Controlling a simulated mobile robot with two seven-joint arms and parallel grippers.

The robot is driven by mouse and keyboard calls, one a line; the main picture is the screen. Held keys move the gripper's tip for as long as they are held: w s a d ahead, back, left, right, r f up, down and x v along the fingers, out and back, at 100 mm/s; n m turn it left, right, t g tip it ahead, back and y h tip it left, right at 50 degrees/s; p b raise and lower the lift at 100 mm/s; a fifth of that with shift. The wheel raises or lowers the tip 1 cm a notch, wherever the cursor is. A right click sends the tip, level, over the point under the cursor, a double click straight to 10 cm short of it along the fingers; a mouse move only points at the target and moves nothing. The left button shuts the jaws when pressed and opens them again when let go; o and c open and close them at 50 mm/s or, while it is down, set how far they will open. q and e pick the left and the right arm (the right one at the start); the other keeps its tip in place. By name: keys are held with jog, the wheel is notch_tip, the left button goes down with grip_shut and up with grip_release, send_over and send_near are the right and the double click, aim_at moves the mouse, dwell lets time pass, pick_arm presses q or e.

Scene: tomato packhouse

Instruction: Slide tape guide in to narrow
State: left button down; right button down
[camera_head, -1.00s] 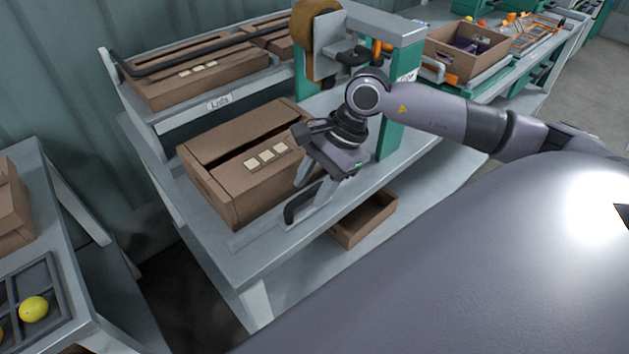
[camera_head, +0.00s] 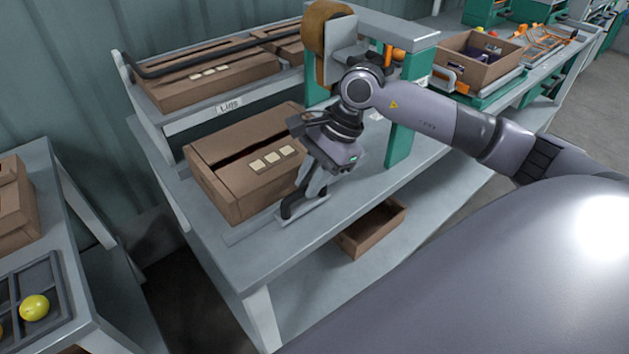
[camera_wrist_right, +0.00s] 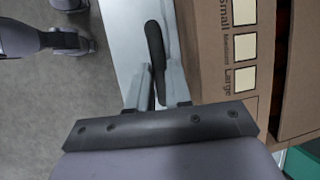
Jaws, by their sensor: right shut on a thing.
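The tape guide is a light grey plate with a black bent handle (camera_head: 288,209), standing on the bench along the front side of a closed-flap carton (camera_head: 232,206). My right gripper (camera_head: 310,188) points down at the guide and is shut on it. In the right wrist view the black handle (camera_wrist_right: 155,60) rises between the two grey fingers (camera_wrist_right: 157,92), beside the carton wall. The exact contact is partly hidden by the gripper body. My left gripper is not in view.
The carton top has pale squares, labelled Small to Large in the wrist view. A taping head with a tan roll (camera_head: 322,40) and green post (camera_head: 408,110) stands behind my arm. A lids shelf (camera_head: 225,107) is at the back. An open brown box (camera_head: 370,230) sits on the lower shelf.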

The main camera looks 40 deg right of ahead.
jog(key=shift+w+r, duration=0.1)
jog(key=shift+w, duration=0.15)
jog(key=c, duration=1.1)
grip_release()
jog(key=shift+o, duration=0.2)
jog(key=v, duration=0.7)
jog(key=shift+b, duration=0.4)
jog(key=shift+d, duration=0.1)
